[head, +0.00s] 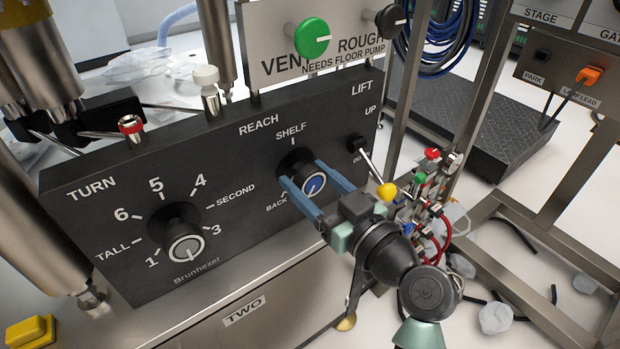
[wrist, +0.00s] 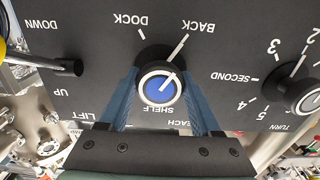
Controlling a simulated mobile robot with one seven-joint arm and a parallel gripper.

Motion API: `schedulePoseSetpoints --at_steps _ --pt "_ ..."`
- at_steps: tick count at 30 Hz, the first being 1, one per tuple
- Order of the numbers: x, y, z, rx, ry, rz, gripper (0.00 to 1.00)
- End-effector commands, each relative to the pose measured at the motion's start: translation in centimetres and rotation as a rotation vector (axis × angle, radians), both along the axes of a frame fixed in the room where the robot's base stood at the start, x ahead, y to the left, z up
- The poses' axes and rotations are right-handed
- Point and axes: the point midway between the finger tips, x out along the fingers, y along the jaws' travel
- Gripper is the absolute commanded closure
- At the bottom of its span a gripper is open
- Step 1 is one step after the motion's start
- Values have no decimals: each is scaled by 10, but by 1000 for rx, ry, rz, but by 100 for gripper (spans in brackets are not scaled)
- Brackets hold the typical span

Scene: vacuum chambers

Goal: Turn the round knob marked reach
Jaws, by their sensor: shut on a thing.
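The reach knob (head: 313,187) is a round black knob with a blue cap and a white line, on the dark front panel (head: 240,215) under the word REACH. It also shows in the wrist view (wrist: 158,89), upside down, with marks SHELF, BACK and DOCK around it. The white line on its cap lies along the direction of the BACK mark. My gripper (head: 302,176) has its two blue fingers on either side of this knob, shut on it. In the wrist view, my gripper (wrist: 164,87) straddles the knob, and the fingers partly cover its sides.
A larger TURN knob (head: 184,246) with a grey cap sits to the left. The LIFT lever (head: 368,160) with a yellow ball end is close to the right of my gripper. A green knob (head: 312,37) and a black knob (head: 390,20) are on the plate above.

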Motion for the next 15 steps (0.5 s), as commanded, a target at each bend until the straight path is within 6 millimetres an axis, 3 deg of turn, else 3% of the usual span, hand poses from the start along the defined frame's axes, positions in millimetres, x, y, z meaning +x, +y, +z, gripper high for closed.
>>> schedulePoseSetpoints --at_steps 15 --pt "0 0 1 98 73 0 91"
